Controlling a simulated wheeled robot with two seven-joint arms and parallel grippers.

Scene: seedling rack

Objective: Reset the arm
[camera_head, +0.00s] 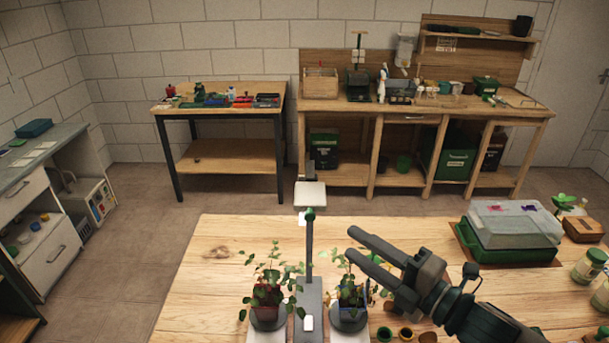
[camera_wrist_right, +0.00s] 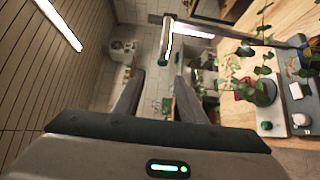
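My right gripper (camera_head: 351,242) reaches in from the right in the head view, above the wooden table (camera_head: 210,260). Its two fingers are apart with nothing between them; the wrist view also shows the open fingers (camera_wrist_right: 158,98). The fingertips are above and behind the right potted seedling (camera_head: 350,293), near an upright grey post (camera_head: 309,250) with a green top. I cannot tell the exact gap to the post. A second potted seedling (camera_head: 268,293) stands left of the post. My left gripper is not in view.
A green tray with a clear lid (camera_head: 512,226) stands at the table's right, with jars (camera_head: 588,266) beside it. Small brown pots (camera_head: 405,333) are below my right gripper. The table's left part is clear. Workbenches (camera_head: 225,112) line the back wall.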

